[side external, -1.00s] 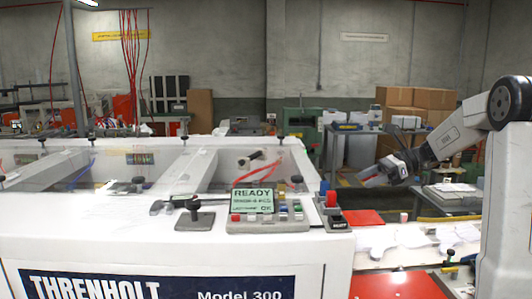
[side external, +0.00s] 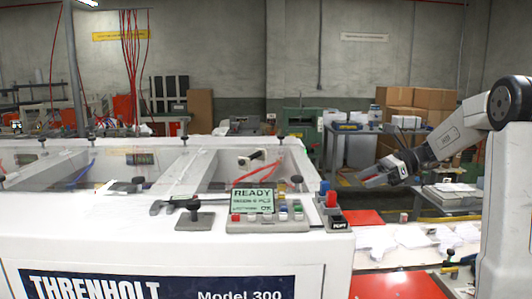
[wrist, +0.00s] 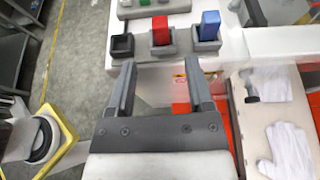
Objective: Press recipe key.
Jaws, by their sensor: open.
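The control panel (side external: 270,226) sits on top of the white machine, with a lit display (side external: 252,201) reading READY and several small coloured keys (side external: 290,213) beside and below it. I cannot tell which key is the recipe key. My gripper (side external: 372,181) is in the air to the right of the machine, apart from the panel. In the wrist view my gripper (wrist: 160,68) is open and empty. Beyond its fingers stand a black switch (wrist: 122,46), a red switch (wrist: 160,30) and a blue switch (wrist: 209,25). Only the panel's edge (wrist: 150,7) shows at the top there.
A red-and-blue switch block (side external: 329,200) stands at the machine's right corner. White gloves (wrist: 290,150) lie on a pale surface to the right in the wrist view. A black lever on a plate (side external: 194,217) stands left of the display. Space above the panel is clear.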

